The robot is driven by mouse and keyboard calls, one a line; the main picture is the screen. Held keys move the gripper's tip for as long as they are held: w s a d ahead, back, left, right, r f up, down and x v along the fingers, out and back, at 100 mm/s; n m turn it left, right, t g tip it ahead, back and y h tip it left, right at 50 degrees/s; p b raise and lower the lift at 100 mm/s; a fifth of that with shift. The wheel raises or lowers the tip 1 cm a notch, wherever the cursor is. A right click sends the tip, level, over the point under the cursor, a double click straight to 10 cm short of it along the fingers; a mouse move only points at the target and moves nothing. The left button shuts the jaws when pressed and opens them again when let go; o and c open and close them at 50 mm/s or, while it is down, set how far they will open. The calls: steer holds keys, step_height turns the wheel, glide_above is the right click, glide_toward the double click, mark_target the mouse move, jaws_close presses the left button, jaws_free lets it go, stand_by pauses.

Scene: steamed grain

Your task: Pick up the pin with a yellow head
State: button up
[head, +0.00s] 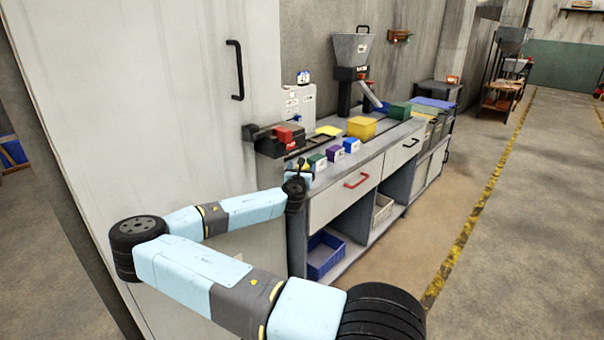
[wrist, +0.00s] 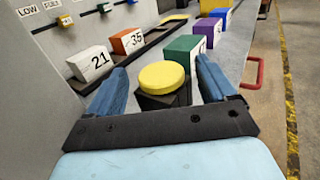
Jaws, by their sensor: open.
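The yellow-headed pin shows in the wrist view as a round yellow head (wrist: 162,76) over a dark, blocky part. It lies between the two blue fingers of my gripper (wrist: 160,68). The fingers are open, with a visible gap on each side of the yellow head, and I see no contact. The lower part of the pin is partly hidden by the gripper's dark crossbar.
Just beyond the pin stand a green block (wrist: 183,52), a purple block (wrist: 208,32) and a blue block (wrist: 221,16). A tall pale cabinet (head: 160,90) stands left of the bench; open floor lies right.

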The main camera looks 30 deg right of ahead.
steer(key=c, duration=1.6)
jaws_close()
steer(key=shift+r, duration=0.1)
steer(key=shift+d+r, duration=0.1)
steer(key=shift+r, duration=0.6)
steer(key=shift+s+a+f+m+t+h, duration=0.1)
steer(key=shift+s+m+t+h, duration=0.15)
steer(key=shift+t+h, duration=0.2)
steer(key=shift+s+a+f+m+t+h, duration=0.15)
steer(key=shift+m+t+h, duration=0.1)
steer(key=shift+t+h, duration=0.2)
